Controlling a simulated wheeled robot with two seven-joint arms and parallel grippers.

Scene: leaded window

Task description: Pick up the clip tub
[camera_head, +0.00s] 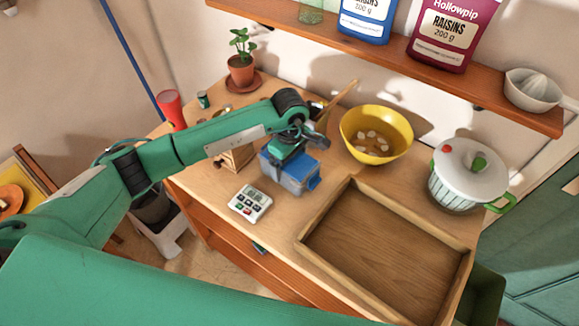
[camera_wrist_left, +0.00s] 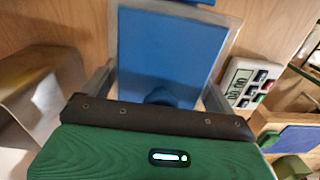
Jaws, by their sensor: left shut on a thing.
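The clip tub (camera_head: 289,174) is a clear, bluish box with a blue lid. It is on the wooden counter, left of the wooden tray. In the left wrist view its blue lid (camera_wrist_left: 168,50) fills the middle, between my two fingers. My left gripper (camera_head: 290,155) is over the tub from above and shut on it; in the left wrist view the fingers (camera_wrist_left: 158,88) lie along both sides of the lid. I cannot tell whether the tub is clear of the counter. My right gripper is not in view.
An empty wooden tray (camera_head: 318,232) stands right of the tub. A white timer (camera_head: 250,204) lies in front. A yellow bowl (camera_head: 377,152) stands behind, and a wooden block (camera_head: 237,160) stands left. A lidded pot (camera_head: 467,188) is at far right. A shelf (camera_head: 400,64) overhangs the back.

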